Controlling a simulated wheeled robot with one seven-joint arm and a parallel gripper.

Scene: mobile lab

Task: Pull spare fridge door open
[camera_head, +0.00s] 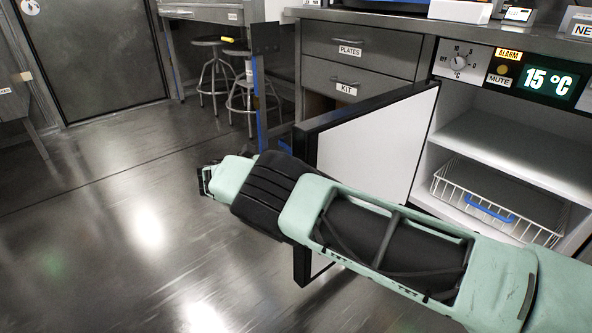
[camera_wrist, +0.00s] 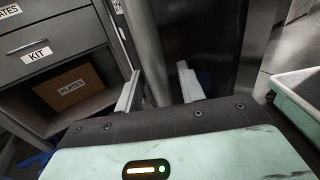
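The fridge door (camera_head: 365,140) stands wide open in the head view, its white inner face and black edge showing left of the lit fridge interior (camera_head: 490,135). My arm crosses in front of its lower part. My gripper (camera_head: 203,181) points left, beyond the door's free edge in the picture. In the wrist view my gripper (camera_wrist: 160,92) has its two pale fingers spread apart. A vertical silver bar (camera_wrist: 150,50), perhaps the door handle, shows between them, with a dark panel to its right. I cannot tell whether the fingers touch the bar.
A wire basket (camera_head: 500,200) with a blue handle sits inside the fridge. A display above reads 15 °C, beside an alarm label (camera_head: 508,54). Drawers (camera_head: 350,50) labelled PLATES and KIT stand behind the door. Stools (camera_head: 213,75) stand farther back. The floor at left is clear.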

